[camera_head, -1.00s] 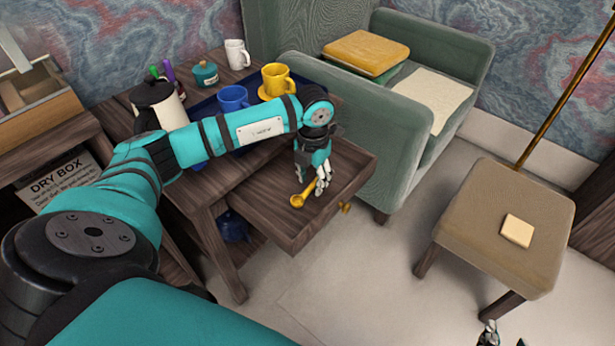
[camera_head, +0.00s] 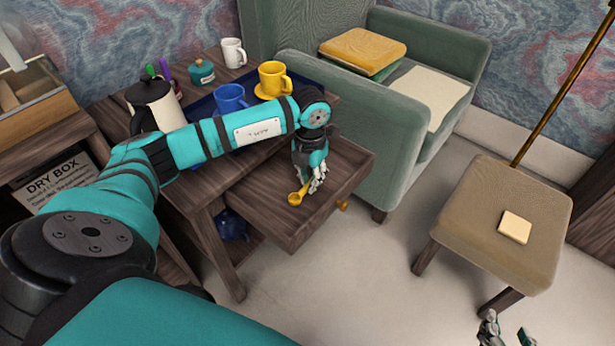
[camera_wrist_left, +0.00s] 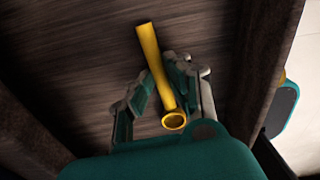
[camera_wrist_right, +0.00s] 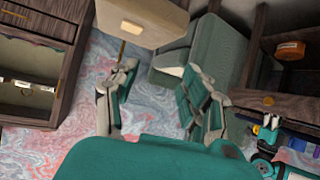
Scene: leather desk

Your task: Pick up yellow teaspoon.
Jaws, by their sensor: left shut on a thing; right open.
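The yellow teaspoon (camera_head: 297,196) is in the open wooden drawer (camera_head: 268,221) of the desk. My left gripper (camera_head: 314,183) reaches down into the drawer and is shut on the teaspoon. In the left wrist view the teaspoon (camera_wrist_left: 152,62) runs between the fingers of my left gripper (camera_wrist_left: 160,82), its round end close to the palm. I cannot tell whether it still touches the drawer bottom. My right gripper (camera_head: 506,334) is low at the bottom right in the head view; in the right wrist view (camera_wrist_right: 160,85) its fingers are apart and empty.
A yellow cup (camera_head: 273,79), blue cup (camera_head: 231,97), white mug (camera_head: 233,52) and pot (camera_head: 154,104) stand on the desk behind my left arm. A green armchair (camera_head: 392,150) stands close right of the drawer. A stool (camera_head: 480,228) stands further right, with clear floor between.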

